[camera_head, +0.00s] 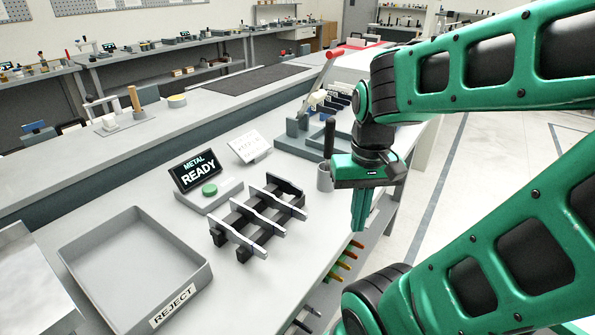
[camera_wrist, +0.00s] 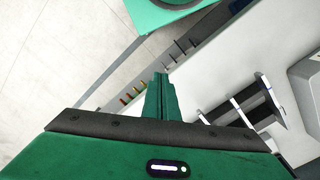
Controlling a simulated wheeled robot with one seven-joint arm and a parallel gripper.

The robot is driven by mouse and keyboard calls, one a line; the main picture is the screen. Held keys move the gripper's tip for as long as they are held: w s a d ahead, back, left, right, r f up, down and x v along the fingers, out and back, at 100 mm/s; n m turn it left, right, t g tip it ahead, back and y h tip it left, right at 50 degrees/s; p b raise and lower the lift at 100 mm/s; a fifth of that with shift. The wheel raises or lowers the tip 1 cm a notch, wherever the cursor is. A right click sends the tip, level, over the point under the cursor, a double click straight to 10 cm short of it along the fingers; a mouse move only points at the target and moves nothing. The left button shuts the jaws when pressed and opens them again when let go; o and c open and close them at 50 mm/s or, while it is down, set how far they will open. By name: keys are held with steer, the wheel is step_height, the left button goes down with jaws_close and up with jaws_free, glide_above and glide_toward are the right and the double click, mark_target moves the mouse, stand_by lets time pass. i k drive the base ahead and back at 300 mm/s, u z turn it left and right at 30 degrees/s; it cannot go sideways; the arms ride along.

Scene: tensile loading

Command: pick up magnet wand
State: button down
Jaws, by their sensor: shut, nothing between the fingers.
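A dark upright handle (camera_head: 330,138), which looks like the magnet wand, stands in a small grey cup (camera_head: 324,178) near the right edge of the bench. Its lower end is hidden in the cup. My gripper (camera_head: 359,216) is shut and empty, pointing down to the right of the cup and nearer the camera, apart from the handle. In the wrist view the closed fingers (camera_wrist: 160,92) show by the bench edge, and I cannot make out the wand there.
A dark rack with several metal bars (camera_head: 258,218) stands left of my gripper. Behind are the METAL READY display (camera_head: 195,172), a white card (camera_head: 250,146) and a red-handled lever device (camera_head: 297,130). The REJECT tray (camera_head: 135,262) is at front left. Coloured handles (camera_head: 343,262) line the bench side.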

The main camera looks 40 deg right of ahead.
mark_target(328, 143)
steer(key=z, duration=0.5)
steer(key=k, duration=0.6)
steer(key=z, duration=0.95)
steer(key=k, duration=0.7)
steer(key=z, duration=0.45)
steer(key=i, duration=0.55)
steer(key=u, duration=0.8)
steer(key=i, duration=1.1)
steer(key=u, duration=0.2)
